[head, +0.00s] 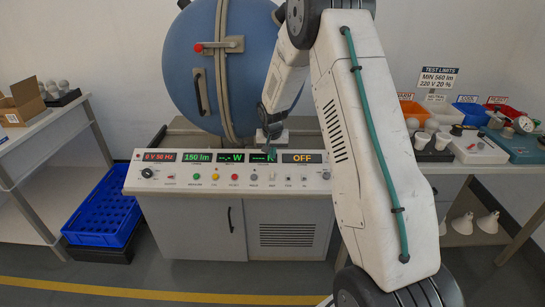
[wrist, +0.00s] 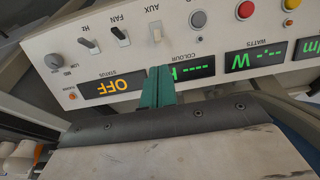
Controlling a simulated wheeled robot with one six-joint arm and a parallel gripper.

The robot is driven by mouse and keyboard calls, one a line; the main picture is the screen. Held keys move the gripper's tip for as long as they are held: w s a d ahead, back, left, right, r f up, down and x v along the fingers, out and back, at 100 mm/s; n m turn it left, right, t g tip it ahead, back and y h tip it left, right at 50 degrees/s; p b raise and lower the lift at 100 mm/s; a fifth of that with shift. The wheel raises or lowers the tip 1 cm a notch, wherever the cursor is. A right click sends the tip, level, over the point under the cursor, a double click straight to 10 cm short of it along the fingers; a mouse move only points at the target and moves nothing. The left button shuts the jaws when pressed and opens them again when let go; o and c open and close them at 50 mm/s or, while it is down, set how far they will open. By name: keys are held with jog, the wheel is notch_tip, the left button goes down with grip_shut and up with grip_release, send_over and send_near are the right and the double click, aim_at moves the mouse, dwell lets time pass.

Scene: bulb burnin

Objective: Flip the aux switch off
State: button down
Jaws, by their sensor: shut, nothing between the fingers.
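The aux switch (wrist: 155,33) is a small pale toggle under the upside-down AUX label in the wrist view. In the head view it is a tiny toggle (head: 271,178) on the console's sloped front, left of two similar toggles. I cannot tell which way its lever is thrown. My gripper (wrist: 158,72) has its teal fingers shut and empty, pointing at the panel. The tips show over the display strip, just short of the aux switch and apart from it. In the head view my gripper (head: 270,143) is above the console, partly hidden by my wrist.
The fan switch (wrist: 120,36) and Hz switch (wrist: 88,45) sit close beside the aux switch. A grey button (wrist: 198,19) and red button (wrist: 245,9) are on its other side. The amber display (wrist: 97,86) reads OFF. The blue sphere (head: 220,60) stands behind the console (head: 190,220).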

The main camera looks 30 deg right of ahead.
aim_at(272, 174)
jog(key=x, duration=0.8)
jog(key=shift+f, duration=0.1)
jog(key=shift+s+a, duration=0.15)
jog(key=shift+s, duration=0.15)
dwell(0.5)
jog(key=shift+s+a, duration=0.5)
jog(key=shift+s, duration=0.25)
jog(key=shift+s+a+r, duration=0.25)
jog(key=shift+s+a, duration=0.15)
jog(key=shift+s, duration=0.2)
